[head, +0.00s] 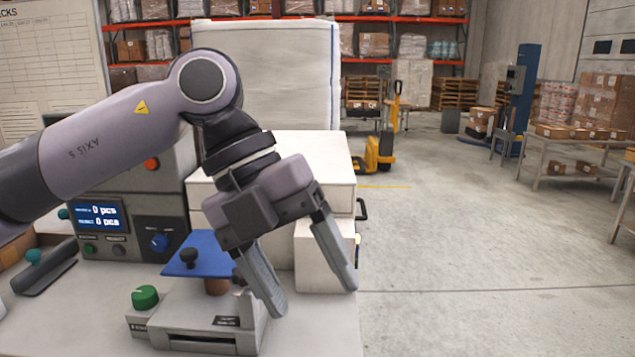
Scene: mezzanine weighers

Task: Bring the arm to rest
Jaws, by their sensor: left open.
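My left arm comes in from the left across the head view. Its gripper (318,298) points down and a little right, with its two grey fingers spread apart and nothing between them. It hangs in front of white boxes, just right of a small weigher (208,325) with a blue plate (203,250). The near finger overlaps the weigher's right edge in the picture; I cannot tell whether they touch. A brown object (216,287) shows partly under the blue plate. My right gripper is not in view.
A control box with a lit display (98,213) stands at the left behind the weigher. White boxes (318,157) stand behind my gripper. The white worktop (330,335) is bare at its front right. Open concrete floor lies to the right, with a yellow pallet truck (379,155) farther back.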

